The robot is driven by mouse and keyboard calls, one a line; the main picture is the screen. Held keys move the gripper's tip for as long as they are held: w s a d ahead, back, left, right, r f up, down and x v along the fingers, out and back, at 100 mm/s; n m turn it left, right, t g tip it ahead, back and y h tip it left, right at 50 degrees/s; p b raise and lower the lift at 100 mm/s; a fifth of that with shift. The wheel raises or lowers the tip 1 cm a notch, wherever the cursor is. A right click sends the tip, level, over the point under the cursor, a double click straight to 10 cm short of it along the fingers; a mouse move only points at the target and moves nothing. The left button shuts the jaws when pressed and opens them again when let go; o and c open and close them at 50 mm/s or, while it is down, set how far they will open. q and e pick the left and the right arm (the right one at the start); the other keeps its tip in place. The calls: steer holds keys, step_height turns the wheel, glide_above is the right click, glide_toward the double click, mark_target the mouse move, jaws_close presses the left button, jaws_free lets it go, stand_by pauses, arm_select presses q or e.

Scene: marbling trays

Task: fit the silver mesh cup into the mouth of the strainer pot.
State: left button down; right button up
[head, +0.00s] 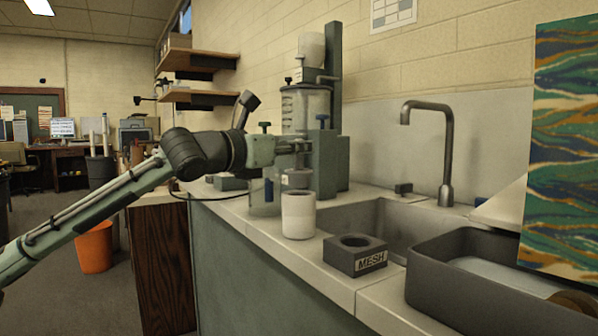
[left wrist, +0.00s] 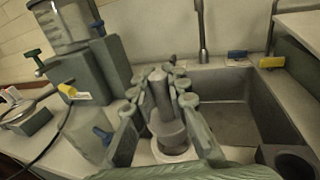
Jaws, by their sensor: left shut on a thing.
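My left gripper (head: 297,152) is shut on the silver mesh cup (left wrist: 160,92), which shows grey between the fingers in the left wrist view. The gripper (left wrist: 164,88) points down over the white strainer pot (head: 298,217), which stands upright on the counter. In the left wrist view the pot's pale rim (left wrist: 176,154) shows just below the cup. My right gripper is not in view.
The dark block marked MESH (head: 355,256) has an empty round hole and stands in front of the pot. A sink (head: 365,222) with a tap (head: 446,150) lies behind. A grey tray (head: 430,285) is at right. A green machine (head: 325,160) stands close behind the gripper.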

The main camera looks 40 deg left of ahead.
mark_target(295, 168)
arm_select(q)
steer(key=shift+p, duration=0.5)
stand_by(1.0)
steer(key=shift+f, duration=0.15)
steer(key=shift+f+b, duration=0.3)
steer(key=shift+b, duration=0.1)
steer(key=shift+f+b, duration=1.25)
steer(key=shift+f, duration=0.35)
steer(key=c, duration=1.4)
jaws_free()
steer(key=shift+r, duration=0.1)
steer(key=shift+r, duration=4.95)
